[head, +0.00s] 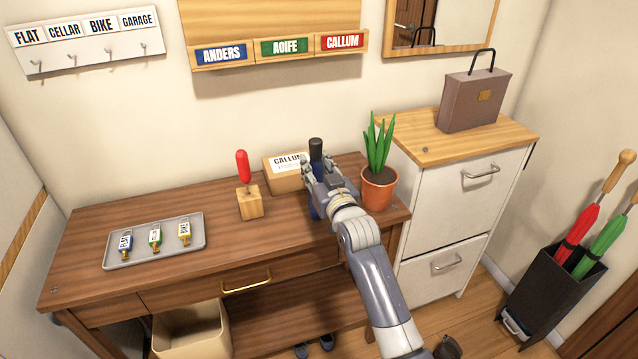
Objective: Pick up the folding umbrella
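The folding umbrella (316,149) stands upright on the wooden desk, toward its right end. Its black handle shows above my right gripper (319,168), and a bit of its dark blue body shows below on the left. The rest of it is hidden behind the gripper. The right gripper comes from the front, with a finger on each side of the umbrella just under the handle. Whether the fingers press on it cannot be made out. My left gripper is out of view.
A potted plant (379,189) stands close to the right of the gripper. A small box (285,179) labelled CALLUM and a red-handled tool in a wooden block (250,203) stand to the left. A grey key tray (190,239) lies farther left. Long umbrellas fill a black stand (545,290) at right.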

